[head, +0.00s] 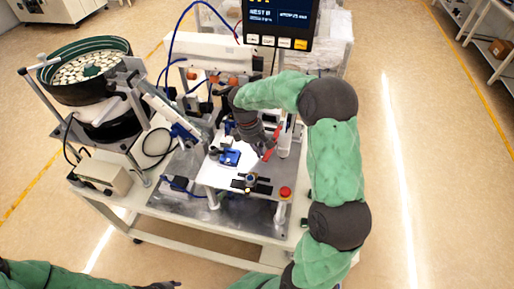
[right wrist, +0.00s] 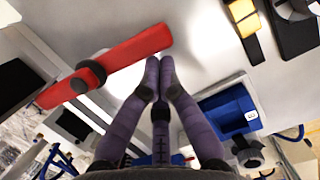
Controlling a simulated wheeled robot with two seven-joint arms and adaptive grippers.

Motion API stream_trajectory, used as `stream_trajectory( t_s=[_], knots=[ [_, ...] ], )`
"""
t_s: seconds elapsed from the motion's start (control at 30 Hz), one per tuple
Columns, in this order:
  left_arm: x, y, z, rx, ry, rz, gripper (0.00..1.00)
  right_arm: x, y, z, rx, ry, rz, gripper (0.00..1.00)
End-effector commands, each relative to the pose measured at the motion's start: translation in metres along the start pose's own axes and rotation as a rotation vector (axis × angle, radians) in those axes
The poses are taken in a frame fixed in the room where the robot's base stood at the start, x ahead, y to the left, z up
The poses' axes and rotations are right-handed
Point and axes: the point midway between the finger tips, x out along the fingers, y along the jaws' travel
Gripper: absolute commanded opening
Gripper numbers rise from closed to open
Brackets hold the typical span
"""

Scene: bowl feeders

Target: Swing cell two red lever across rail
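The red lever (head: 272,144) is on the machine's work area, beside my right gripper in the head view. In the right wrist view the red lever (right wrist: 120,58) runs slantwise from lower left to upper middle, with a dark round knob or pivot on it. My right gripper (right wrist: 160,65) has its fingertips together with nothing visible between them. My left gripper (head: 165,285) is small at the bottom edge of the head view, away from the machine.
A blue block fixture (head: 229,157) sits on the white plate left of my right gripper. A red button (head: 285,191) is at the front right. A bowl feeder (head: 85,70) stands at left, and a display screen (head: 278,20) is at the back. Open floor surrounds the cart.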

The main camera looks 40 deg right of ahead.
Motion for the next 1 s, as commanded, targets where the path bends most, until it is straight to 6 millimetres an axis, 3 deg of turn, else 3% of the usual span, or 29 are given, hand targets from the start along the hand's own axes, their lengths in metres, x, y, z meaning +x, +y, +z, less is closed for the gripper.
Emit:
stream_trajectory(
  t_s=[1.0],
  knots=[
    [-0.0051,0.0018,0.0002,0.0,0.0,0.0,0.4,0.0004,0.0023,0.0019,0.003,-0.001,-0.001,0.0]
  ],
)
